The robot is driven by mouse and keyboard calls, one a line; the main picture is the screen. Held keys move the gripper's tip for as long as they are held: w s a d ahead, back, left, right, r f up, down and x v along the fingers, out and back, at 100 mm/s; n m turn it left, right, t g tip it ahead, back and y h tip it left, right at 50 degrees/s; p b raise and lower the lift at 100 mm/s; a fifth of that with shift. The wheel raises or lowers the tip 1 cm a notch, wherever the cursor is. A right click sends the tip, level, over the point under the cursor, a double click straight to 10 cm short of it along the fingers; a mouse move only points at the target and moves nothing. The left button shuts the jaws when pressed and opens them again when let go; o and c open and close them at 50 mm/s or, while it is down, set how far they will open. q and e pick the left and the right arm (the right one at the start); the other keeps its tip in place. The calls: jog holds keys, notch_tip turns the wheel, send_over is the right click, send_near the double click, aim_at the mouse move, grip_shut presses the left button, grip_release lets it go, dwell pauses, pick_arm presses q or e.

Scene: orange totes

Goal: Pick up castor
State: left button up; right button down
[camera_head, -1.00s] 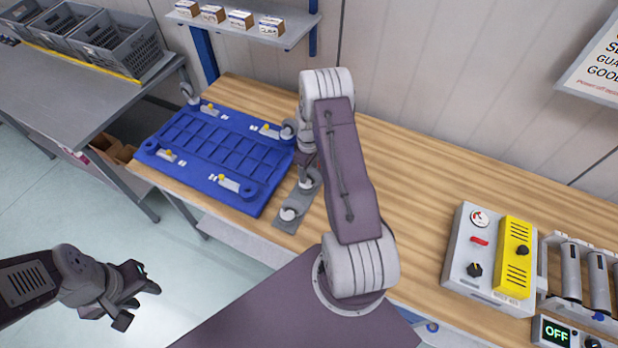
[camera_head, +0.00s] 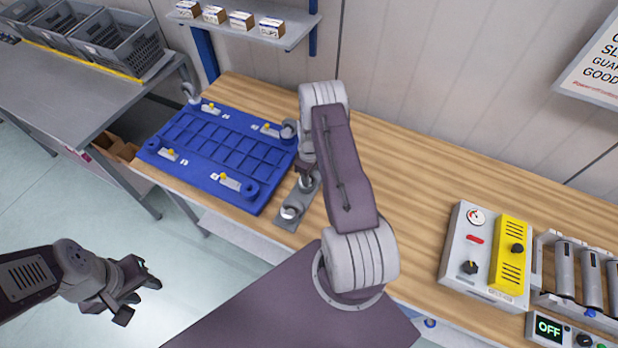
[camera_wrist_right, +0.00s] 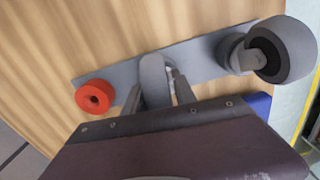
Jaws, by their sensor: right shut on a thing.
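A grey castor wheel (camera_wrist_right: 153,76) stands on a grey strip (camera_wrist_right: 205,62) in the right wrist view. My right gripper (camera_wrist_right: 158,94) is shut on this castor, with one finger on each side of it. In the head view my right gripper (camera_head: 306,172) is at the strip beside the blue tray, partly hidden by my arm. My left gripper (camera_head: 130,287) hangs empty and open over the floor at lower left.
A red wheel (camera_wrist_right: 94,97) is at the strip's other end. The blue tray (camera_head: 187,150) lies left of the strip on the wooden table (camera_head: 430,165). A control box (camera_head: 462,262) stands at the right. Grey crates (camera_head: 125,45) are on the left table.

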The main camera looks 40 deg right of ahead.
jog(key=shift+r+b, duration=0.4)
jog(key=shift+r, duration=0.2)
notch_tip(320, 180, up, 2)
jog(key=shift+w+r+b, duration=0.1)
jog(key=shift+r+b, duration=0.15)
jog(key=shift+b, duration=0.45)
jog(key=s+r+b, duration=0.1)
jog(key=s+r, duration=0.2)
jog(key=s, duration=0.3)
jog(key=s+d+r+b, duration=0.1)
jog(key=s+r+b, duration=0.1)
jog(key=s+r, duration=0.2)
jog(key=shift+s+d+r, duration=0.15)
jog(key=shift+s, duration=0.75)
